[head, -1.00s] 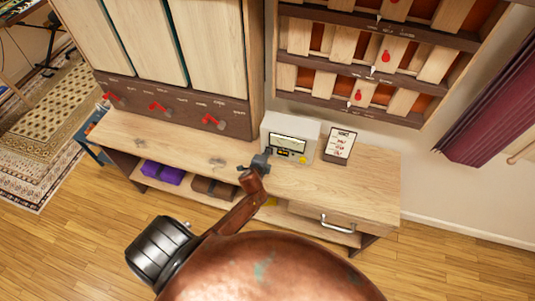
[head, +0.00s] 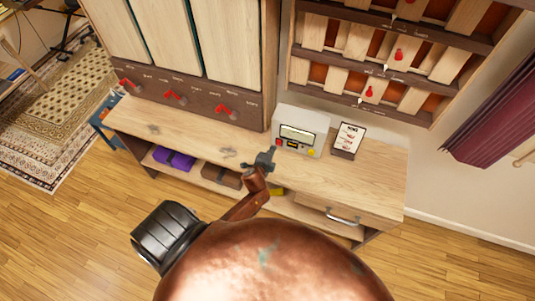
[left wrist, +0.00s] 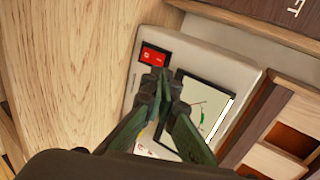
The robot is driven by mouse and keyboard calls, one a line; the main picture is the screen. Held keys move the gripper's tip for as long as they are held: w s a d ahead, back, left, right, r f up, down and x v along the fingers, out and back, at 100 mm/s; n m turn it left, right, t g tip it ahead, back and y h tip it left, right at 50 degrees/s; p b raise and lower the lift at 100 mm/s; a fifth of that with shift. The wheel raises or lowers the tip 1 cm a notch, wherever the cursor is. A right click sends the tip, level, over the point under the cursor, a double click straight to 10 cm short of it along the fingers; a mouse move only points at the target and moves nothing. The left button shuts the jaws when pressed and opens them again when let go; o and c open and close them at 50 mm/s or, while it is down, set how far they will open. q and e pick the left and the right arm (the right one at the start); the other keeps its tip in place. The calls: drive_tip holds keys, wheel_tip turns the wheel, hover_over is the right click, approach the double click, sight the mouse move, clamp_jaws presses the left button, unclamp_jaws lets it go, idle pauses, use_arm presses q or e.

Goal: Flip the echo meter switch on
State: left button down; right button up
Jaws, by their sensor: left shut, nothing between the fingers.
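The echo meter (head: 303,120) is a pale box with a display on its front, standing on the wooden desk. Its red switch (head: 278,142) sits at the left of the front face. In the left wrist view the red switch (left wrist: 154,56) shows large, beside the meter's display (left wrist: 207,104). My left gripper (head: 266,157) is shut and empty, just in front and to the left of the meter. In the left wrist view its closed fingertips (left wrist: 162,78) appear right by the switch's lower edge; I cannot tell whether they touch. My right gripper is not in view.
A framed card (head: 348,140) stands right of the meter on the desk (head: 372,178). A cabinet with red levers (head: 227,110) rises on the left, and a wall rack (head: 375,70) hangs behind. A purple item (head: 174,159) lies on the lower shelf.

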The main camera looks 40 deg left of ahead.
use_arm(q)
drive_tip(key=r+v, duration=0.1)
drive_tip(key=v, duration=0.6)
drive_tip(key=shift+w, duration=0.2)
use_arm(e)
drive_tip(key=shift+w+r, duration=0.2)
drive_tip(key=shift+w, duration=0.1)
use_arm(q)
drive_tip(key=shift+d+r, duration=0.15)
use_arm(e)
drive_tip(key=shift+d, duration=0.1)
